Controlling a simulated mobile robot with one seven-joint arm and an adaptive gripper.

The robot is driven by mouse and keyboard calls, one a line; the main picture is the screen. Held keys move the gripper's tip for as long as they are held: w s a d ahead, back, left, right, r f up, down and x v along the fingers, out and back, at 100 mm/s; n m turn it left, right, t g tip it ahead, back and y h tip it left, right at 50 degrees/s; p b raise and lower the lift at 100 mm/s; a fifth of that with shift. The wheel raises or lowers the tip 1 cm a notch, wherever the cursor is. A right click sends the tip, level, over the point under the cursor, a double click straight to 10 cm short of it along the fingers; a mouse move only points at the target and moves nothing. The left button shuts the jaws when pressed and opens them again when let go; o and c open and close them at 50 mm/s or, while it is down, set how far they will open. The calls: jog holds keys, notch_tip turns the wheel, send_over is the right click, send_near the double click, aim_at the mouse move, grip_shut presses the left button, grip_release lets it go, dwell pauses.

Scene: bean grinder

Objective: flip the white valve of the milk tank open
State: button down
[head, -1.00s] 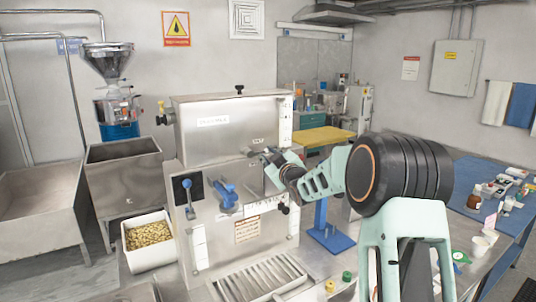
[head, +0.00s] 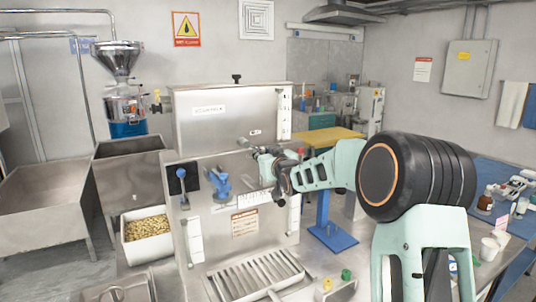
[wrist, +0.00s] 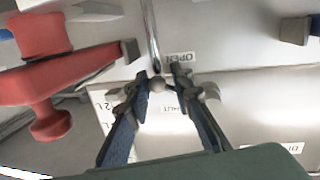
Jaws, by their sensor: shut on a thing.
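The milk tank (head: 225,125) is a steel box on the upper back of the steel machine. In the wrist view a thin metallic valve lever (wrist: 151,35) with a round knob comes down between my fingertips, beside a label reading OPEN, which appears upside down. My gripper (wrist: 160,78) has its fingers on either side of the lever and is shut on it near the knob. In the head view my gripper (head: 260,160) is at the machine's front, just below the tank. The lever's white colour is not clear, and the fingers hide part of its contact.
A red valve-like part (wrist: 45,70) sits close to the left of my fingers in the wrist view. A blue handle (head: 219,184) and a blue-knobbed lever (head: 183,185) stand on the machine's front left. A slotted tray (head: 255,274) lies below.

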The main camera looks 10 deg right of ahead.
jog(key=m, duration=0.2)
jog(key=a+m, duration=0.1)
jog(key=a+f+m+g+y, duration=0.1)
jog(key=m, duration=0.1)
jog(key=shift+s+a+m+p, duration=0.2)
jog(key=shift+s+m+p, duration=0.1)
jog(key=shift+s+p, duration=0.1)
jog(key=m, duration=0.1)
jog(key=a+m, duration=0.1)
jog(key=shift+s+a+f+m+g+y, duration=0.25)
jog(key=shift+s+f+m+g+y, duration=0.05)
jog(key=shift+s+f+m, duration=0.1)
jog(key=shift+s+a+f+m+y, duration=0.1)
jog(key=shift+s+a+m+y, duration=0.15)
jog(key=shift+a+m, duration=0.55)
jog(key=shift+d+m, duration=0.15)
jog(key=shift+m, duration=0.15)
jog(key=c, duration=1.8)
grip_release()
jog(key=shift+d, duration=0.15)
jog(key=shift+o, duration=0.6)
jog(key=shift+f, duration=0.25)
